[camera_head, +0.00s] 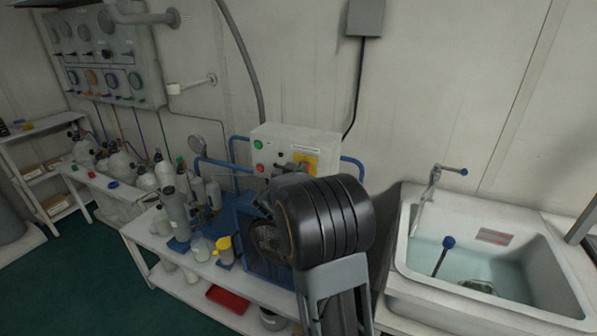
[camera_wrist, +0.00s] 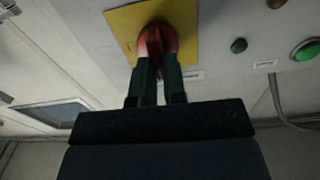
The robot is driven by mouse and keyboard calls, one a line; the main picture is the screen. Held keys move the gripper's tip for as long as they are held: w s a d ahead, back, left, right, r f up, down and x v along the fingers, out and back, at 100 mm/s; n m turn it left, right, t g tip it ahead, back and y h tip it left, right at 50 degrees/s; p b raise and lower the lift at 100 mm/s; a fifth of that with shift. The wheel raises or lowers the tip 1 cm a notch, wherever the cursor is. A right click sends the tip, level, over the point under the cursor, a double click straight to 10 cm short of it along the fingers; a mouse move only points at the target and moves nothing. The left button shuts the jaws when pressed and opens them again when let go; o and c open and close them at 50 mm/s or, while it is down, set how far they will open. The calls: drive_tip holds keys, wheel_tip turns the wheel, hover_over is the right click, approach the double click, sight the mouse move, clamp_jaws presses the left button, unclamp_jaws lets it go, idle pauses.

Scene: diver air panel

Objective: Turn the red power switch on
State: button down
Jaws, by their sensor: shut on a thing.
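The red power switch (camera_wrist: 157,40) is a red rotary knob on a yellow plate (camera_wrist: 187,22) in the wrist view. My gripper (camera_wrist: 158,75) has its two dark fingers on either side of the knob's grip and is shut on it. The fingers hide part of the knob. In the head view the yellow plate (camera_head: 304,158) shows on the front of a light grey control box (camera_head: 267,148). There my arm hides most of the gripper and the lower part of the box. I cannot tell the knob's exact setting.
Blue pipes (camera_head: 352,167) flank the box. Cylinders and jars crowd the bench (camera_head: 140,233) to the left. A sink (camera_head: 481,256) with water stands at the right.

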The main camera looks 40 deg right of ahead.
drive_tip(key=shift+s+d+f+m+b, duration=0.1)
drive_tip(key=shift+s+f+m+b, duration=0.1)
drive_tip(key=shift+m+b, duration=2.6)
drive_tip(key=shift+s+d+f+m+b, duration=0.15)
drive_tip(key=shift+f+m+b, duration=0.1)
drive_tip(key=shift+m+b, duration=2.45)
drive_tip(key=shift+s+d+f+m+b, duration=0.1)
drive_tip(key=shift+s+f+m+b, duration=0.1)
drive_tip(key=shift+m+b, duration=2.6)
drive_tip(key=shift+m+p, duration=0.45)
drive_tip(key=shift+m, duration=0.25)
drive_tip(key=c, duration=1.5)
unclamp_jaws()
drive_tip(key=o, duration=0.3)
drive_tip(key=shift+r, duration=0.1)
drive_tip(key=shift+a, duration=0.1)
drive_tip(key=v, duration=1.3)
drive_tip(key=shift+s+a+p, duration=0.15)
drive_tip(key=shift+a+p, duration=0.15)
drive_tip(key=shift+p, duration=0.05)
